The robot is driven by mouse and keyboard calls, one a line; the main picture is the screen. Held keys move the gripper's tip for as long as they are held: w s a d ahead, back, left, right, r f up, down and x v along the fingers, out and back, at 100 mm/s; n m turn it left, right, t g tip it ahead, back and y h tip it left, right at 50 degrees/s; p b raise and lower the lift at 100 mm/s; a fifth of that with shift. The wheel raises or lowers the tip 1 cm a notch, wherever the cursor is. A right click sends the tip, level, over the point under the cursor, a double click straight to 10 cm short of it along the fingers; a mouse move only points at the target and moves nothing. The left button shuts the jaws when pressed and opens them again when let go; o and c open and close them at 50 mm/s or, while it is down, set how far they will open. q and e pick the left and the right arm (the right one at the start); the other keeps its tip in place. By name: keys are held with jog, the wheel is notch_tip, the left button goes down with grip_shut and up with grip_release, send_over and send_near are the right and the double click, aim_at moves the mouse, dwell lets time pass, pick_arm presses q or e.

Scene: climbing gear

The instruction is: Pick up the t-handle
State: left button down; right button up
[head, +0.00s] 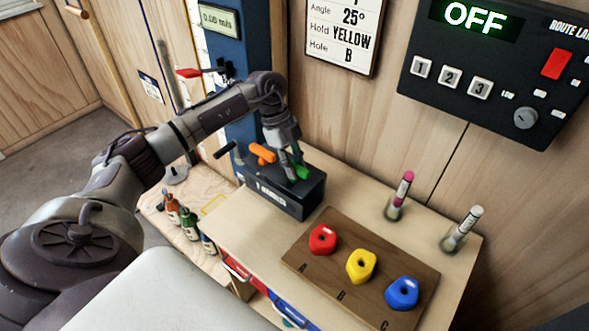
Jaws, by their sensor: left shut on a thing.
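A dark tool block (285,198) with a white label stands at the back left of the light wooden table. An orange T-handle (262,153) and a black T-handle (226,149) stand in it. A green T-handle (302,172) is at the block's right end. My left gripper (293,172) points down over that end, shut on the green T-handle, with its fingers hiding part of it. I cannot tell whether the shaft is still in the block. My right gripper is not in view.
A wooden board (340,290) holds red (323,240), yellow (361,266) and blue (402,292) climbing holds. Two markers (400,195) (461,229) stand in clear cups at the right. Small bottles (188,222) stand at the lower left. A control panel (495,60) and sign (341,35) are on the wall.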

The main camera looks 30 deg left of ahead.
pick_arm(q)
notch_tip(320, 180, up, 17)
jog(key=b, duration=0.3)
jog(key=shift+b, duration=0.4)
jog(key=c, duration=1.7)
grip_release()
grip_shut()
jog(key=shift+f, duration=0.1)
